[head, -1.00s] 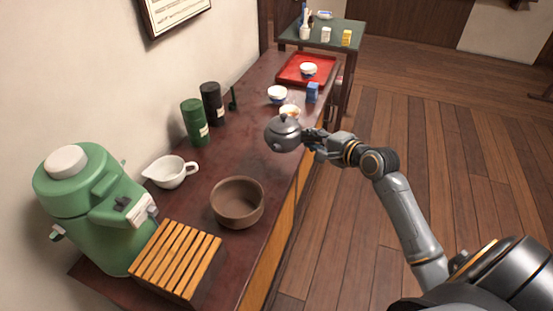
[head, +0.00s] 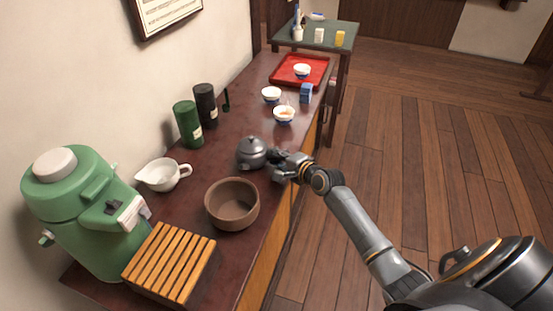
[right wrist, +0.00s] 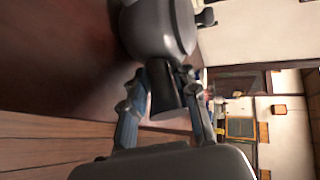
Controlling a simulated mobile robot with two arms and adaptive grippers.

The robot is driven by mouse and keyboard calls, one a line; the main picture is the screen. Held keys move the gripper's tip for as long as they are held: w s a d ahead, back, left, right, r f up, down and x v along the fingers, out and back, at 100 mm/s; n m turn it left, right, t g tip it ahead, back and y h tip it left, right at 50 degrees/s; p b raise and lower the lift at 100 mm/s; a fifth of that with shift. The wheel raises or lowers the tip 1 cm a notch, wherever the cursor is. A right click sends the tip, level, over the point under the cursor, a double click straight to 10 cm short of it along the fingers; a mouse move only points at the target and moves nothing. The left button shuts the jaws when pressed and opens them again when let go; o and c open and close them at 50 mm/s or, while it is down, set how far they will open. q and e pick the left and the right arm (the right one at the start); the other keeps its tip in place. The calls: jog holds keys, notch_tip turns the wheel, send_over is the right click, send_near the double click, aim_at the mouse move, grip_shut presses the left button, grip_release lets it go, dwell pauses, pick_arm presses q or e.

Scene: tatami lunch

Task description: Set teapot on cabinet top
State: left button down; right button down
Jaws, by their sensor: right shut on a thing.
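The grey teapot (head: 251,153) is upright at the cabinet top (head: 205,165), between the brown bowl and the small bowls. It also fills the upper middle of the right wrist view (right wrist: 160,30). My right gripper (head: 277,160) reaches in from the right and is shut on the teapot's handle. In the right wrist view its fingers (right wrist: 168,95) are on both sides of the dark handle. I cannot tell whether the teapot's base touches the cabinet top or hangs just above it. My left gripper is not in view.
A brown bowl (head: 232,204) and a white pouring bowl (head: 163,174) stand nearer. A green dispenser (head: 75,205) and slatted wooden box (head: 170,262) are at the near end. Green (head: 188,125) and black (head: 205,106) canisters stand by the wall. Small bowls (head: 284,115) and a red tray (head: 318,70) are farther back.

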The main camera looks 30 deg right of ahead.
jog(key=c, duration=1.1)
grip_release()
jog(key=shift+o, duration=0.2)
jog(key=p+v, duration=0.1)
jog(key=v, duration=1.1)
jog(key=shift+a, duration=0.1)
